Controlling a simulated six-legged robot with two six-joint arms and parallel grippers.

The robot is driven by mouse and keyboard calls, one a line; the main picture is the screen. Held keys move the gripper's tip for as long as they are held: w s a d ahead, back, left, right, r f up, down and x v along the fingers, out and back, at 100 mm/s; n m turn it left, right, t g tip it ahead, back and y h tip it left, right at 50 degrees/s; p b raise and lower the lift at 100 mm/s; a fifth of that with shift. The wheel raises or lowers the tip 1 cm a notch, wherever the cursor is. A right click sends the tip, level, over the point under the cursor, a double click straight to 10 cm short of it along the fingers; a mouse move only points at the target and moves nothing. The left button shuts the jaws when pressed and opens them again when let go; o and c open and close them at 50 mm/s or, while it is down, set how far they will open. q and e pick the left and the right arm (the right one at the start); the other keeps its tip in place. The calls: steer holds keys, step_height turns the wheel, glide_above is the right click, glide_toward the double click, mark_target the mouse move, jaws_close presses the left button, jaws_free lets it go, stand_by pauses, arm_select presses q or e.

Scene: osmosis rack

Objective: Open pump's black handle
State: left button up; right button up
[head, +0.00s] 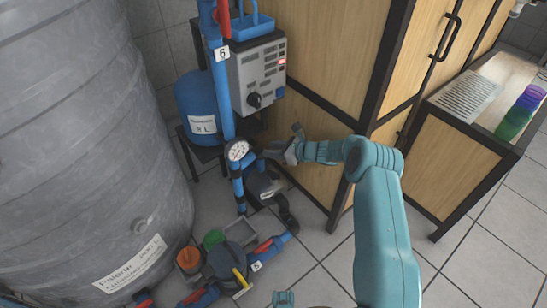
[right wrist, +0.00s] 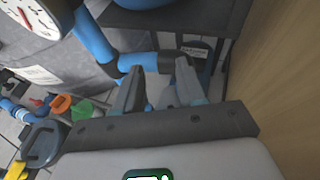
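A dark pump (head: 262,188) stands low on the floor below the blue pipe, beside the wooden cabinet. My right gripper (head: 284,149) is just above it, next to the pipe's round gauge (head: 237,150). In the right wrist view its two grey fingers (right wrist: 158,78) are apart, with nothing clearly held between them. A blue pipe with dark fittings (right wrist: 130,61) lies just beyond the fingertips. I cannot clearly pick out the pump's black handle; the gripper and its fingers cover part of that area.
A grey control box (head: 257,72) with a black knob hangs above the gripper. A large grey tank (head: 85,150) fills the left. The wooden cabinet (head: 330,50) stands close on the right. Valves and pipes (head: 232,262) lie on the floor. Floor tiles at lower right are clear.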

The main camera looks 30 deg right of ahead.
step_height(320, 180, up, 7)
steer(key=p, duration=0.2)
